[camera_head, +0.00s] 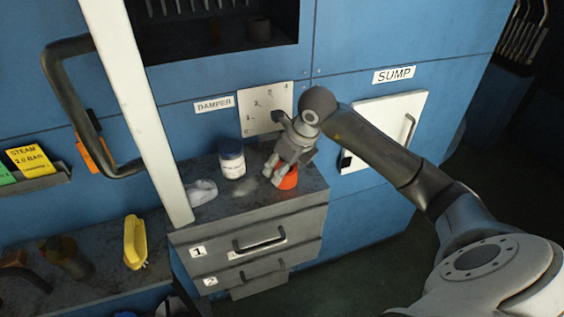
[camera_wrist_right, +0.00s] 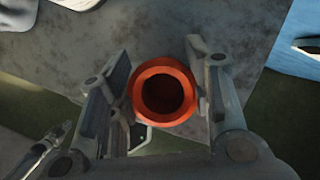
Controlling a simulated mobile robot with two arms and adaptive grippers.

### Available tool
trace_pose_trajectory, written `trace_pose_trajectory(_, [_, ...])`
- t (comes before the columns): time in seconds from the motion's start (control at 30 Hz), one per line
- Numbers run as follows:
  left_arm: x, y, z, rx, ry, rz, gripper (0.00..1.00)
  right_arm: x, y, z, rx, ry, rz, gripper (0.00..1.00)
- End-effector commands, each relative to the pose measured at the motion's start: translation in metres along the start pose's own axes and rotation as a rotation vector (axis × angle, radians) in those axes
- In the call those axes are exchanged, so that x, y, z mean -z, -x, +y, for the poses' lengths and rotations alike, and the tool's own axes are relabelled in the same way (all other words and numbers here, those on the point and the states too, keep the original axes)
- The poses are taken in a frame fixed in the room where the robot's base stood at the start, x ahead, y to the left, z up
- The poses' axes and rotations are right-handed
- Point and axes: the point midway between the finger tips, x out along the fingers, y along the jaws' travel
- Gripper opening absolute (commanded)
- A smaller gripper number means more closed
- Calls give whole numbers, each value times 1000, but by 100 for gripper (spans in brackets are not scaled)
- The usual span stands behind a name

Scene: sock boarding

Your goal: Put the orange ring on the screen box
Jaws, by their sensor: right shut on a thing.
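The orange ring (camera_head: 289,181) is at the right front part of the grey cabinet top. In the right wrist view the ring (camera_wrist_right: 163,66) sits between the two fingers, its round opening facing the camera. My right gripper (camera_head: 279,170) points down over it and is shut on it, partly hiding it in the head view. Whether the ring still touches the cabinet top is hard to tell. I cannot make out which thing is the screen box. My left gripper is not in view.
The cabinet (camera_head: 248,248) has drawers labelled 1 and 2. On its top stand a dark jar (camera_head: 232,160) with a white label and a crumpled pale cloth (camera_head: 202,192). A yellow brush (camera_head: 134,243) lies on the lower bench. A white post (camera_head: 140,110) stands at left.

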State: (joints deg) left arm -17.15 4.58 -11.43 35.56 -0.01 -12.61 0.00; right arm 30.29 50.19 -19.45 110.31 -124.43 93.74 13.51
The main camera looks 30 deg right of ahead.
Motion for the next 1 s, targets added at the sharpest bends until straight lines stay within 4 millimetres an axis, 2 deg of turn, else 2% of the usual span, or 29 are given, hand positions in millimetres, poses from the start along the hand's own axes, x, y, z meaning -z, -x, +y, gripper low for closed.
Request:
trace_pose_trajectory(0.37, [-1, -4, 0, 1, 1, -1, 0, 2, -5, 0, 0, 0, -2, 21])
trace_pose_trajectory(0.4, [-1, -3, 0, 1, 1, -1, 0, 1, -3, 0, 0, 0, -2, 50])
trace_pose_trajectory(0.53, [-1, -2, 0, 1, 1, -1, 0, 1, -3, 0, -1, 0, -1, 66])
trace_pose_trajectory(0.87, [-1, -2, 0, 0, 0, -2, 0, 1, -2, 0, -1, 0, -1, 67])
trace_pose_trajectory(1.0, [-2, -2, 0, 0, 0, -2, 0, 0, 5, 0, 1, 1, -4, 67])
